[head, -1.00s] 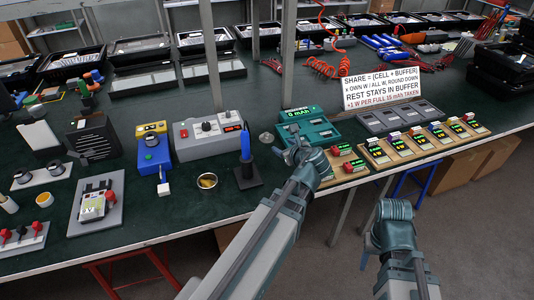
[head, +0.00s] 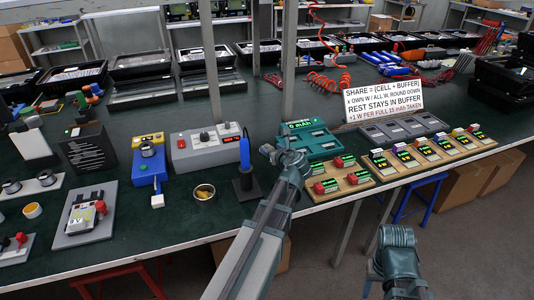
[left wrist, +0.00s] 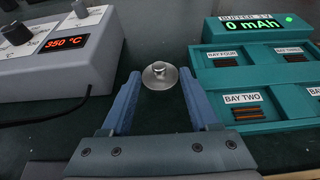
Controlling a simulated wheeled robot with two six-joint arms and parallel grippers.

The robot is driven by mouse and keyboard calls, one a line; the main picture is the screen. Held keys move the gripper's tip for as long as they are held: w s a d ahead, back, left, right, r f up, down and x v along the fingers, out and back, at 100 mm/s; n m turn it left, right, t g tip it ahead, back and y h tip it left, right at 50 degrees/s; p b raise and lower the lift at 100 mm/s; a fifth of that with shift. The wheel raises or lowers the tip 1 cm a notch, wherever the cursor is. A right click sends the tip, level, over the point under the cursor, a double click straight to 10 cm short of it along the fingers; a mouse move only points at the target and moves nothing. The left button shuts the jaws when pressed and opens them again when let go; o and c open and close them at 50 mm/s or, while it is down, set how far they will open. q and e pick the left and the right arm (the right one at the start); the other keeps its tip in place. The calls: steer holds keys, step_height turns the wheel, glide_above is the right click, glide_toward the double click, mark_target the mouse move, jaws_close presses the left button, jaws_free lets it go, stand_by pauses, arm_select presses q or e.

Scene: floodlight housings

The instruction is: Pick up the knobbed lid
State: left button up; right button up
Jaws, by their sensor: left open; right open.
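The knobbed lid (left wrist: 160,75) is a small clear disc with a pale round knob, lying on the dark green bench top in the left wrist view. My left gripper (left wrist: 159,88) is open, its two blue fingers on either side of the lid, with nothing held between them. In the head view my left gripper (head: 272,152) is left of the teal charger; I cannot make out the lid clearly there.
The teal charger (left wrist: 263,92) stands close on the right of the lid. A grey soldering station (left wrist: 60,55) with a 350 °C display stands on the left, its black cable on the bench. A blue iron in a stand (head: 245,170) and a brass-coloured cup (head: 204,192) are nearby.

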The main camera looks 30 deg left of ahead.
mark_target(267, 146)
arm_select(q)
steer(key=shift+w+a+f, duration=0.1)
steer(key=shift+w+a, duration=0.05)
steer(key=shift+a, duration=0.05)
steer(key=b+x, duration=0.2)
steer(key=x, duration=0.2)
steer(key=shift+f, duration=0.15)
steer(key=shift+w+a+f, duration=0.1)
steer(key=shift+w+a, duration=0.2)
steer(key=shift+a, duration=0.1)
steer(key=shift+c, duration=0.2)
steer(key=shift+s, duration=0.1)
jaws_close()
